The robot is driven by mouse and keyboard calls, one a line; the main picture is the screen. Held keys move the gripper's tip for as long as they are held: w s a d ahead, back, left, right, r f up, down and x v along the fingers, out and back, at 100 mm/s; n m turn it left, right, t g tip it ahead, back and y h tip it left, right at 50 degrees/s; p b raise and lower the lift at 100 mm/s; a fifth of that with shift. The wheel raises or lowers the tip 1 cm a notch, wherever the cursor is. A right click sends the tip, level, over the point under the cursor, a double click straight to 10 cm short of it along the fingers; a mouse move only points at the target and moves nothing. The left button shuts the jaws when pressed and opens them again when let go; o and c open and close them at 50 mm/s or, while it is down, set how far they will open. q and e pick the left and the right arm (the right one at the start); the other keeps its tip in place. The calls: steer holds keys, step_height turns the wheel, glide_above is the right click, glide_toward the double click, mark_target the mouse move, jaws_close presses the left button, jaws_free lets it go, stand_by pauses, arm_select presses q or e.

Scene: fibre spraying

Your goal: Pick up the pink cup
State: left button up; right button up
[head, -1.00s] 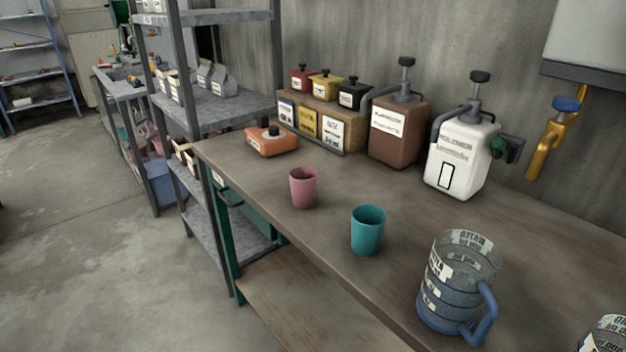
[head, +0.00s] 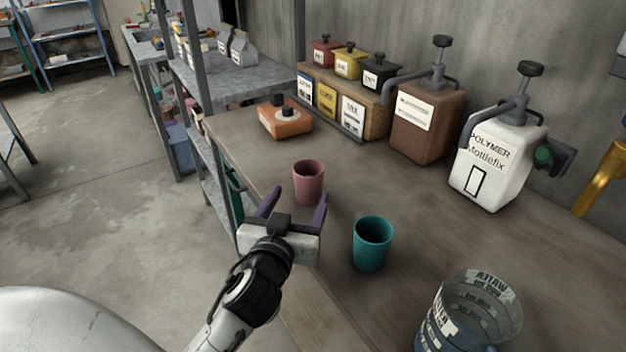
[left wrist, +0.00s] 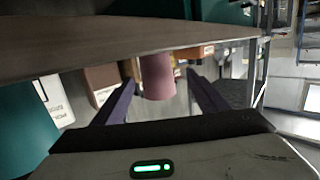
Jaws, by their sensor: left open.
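The pink cup (head: 308,182) stands upright on the workbench (head: 420,245), near its left edge. My left gripper (head: 296,206) is open and empty just in front of the cup, with its purple fingers pointing towards it. In the left wrist view the scene looks upside down, and the pink cup (left wrist: 157,76) appears between the two spread fingers of the gripper (left wrist: 160,84). The fingers do not look closed on it. Whether the cup is fully between the fingertips is hard to tell. My right gripper is not in view.
A teal cup (head: 371,243) stands close to the right of my left gripper. A clear measuring jug (head: 470,312) is at the front right. An orange container (head: 285,121), a brown pump canister (head: 423,122) and a white polymer canister (head: 497,160) stand farther back.

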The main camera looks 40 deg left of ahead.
mark_target(306, 194)
arm_select(q)
steer(key=x, duration=0.6)
steer(key=shift+w+d+f+p, duration=0.25)
steer(key=shift+w+f+p, duration=0.05)
steer(key=shift+w+p, duration=0.1)
steer(key=c, duration=1.1)
